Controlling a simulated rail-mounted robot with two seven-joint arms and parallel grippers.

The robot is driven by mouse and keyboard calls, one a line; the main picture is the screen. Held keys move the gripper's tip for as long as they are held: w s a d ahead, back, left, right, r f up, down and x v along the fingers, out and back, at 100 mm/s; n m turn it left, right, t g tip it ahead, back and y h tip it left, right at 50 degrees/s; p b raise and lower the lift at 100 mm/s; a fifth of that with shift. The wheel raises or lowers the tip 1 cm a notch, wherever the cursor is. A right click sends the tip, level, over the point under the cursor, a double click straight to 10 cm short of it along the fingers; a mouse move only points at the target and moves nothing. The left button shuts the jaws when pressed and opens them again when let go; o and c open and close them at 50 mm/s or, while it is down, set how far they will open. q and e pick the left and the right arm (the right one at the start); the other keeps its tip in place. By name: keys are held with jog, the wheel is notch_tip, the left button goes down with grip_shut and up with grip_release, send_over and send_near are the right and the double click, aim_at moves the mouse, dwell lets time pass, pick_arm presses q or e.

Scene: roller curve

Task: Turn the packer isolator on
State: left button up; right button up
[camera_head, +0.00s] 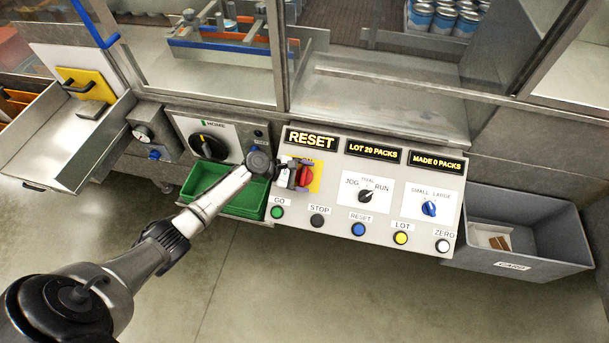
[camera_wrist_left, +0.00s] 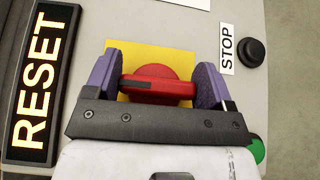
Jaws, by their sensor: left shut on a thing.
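The packer isolator is a red rotary handle (camera_head: 305,176) on a yellow plate (camera_head: 316,178), at the left of the grey control panel below the RESET display. In the left wrist view the red handle (camera_wrist_left: 158,85) lies across the picture on its yellow plate (camera_wrist_left: 150,54). My left gripper (camera_head: 299,174) is at the handle, its two purple fingers on either side of the handle's bar; it also shows in the left wrist view (camera_wrist_left: 160,86). It is shut on the handle. The gripper partly hides the plate. My right gripper is not in view.
The panel (camera_head: 330,205) also bears a JOG/RUN selector (camera_head: 366,196), a blue size knob (camera_head: 429,208) and a row of buttons, with green GO (camera_head: 277,212) just below the isolator. A green bin (camera_head: 240,203) hangs left; a grey crate (camera_head: 540,225) stands right.

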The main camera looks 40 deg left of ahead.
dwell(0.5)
pick_arm(q)
jog(key=o, duration=0.6)
jog(key=shift+o, duration=1.4)
jog(key=v, duration=1.3)
jog(key=shift+s+a+r+p, duration=0.2)
jog(key=shift+a+r+p, duration=0.05)
jog(key=shift+p, duration=0.15)
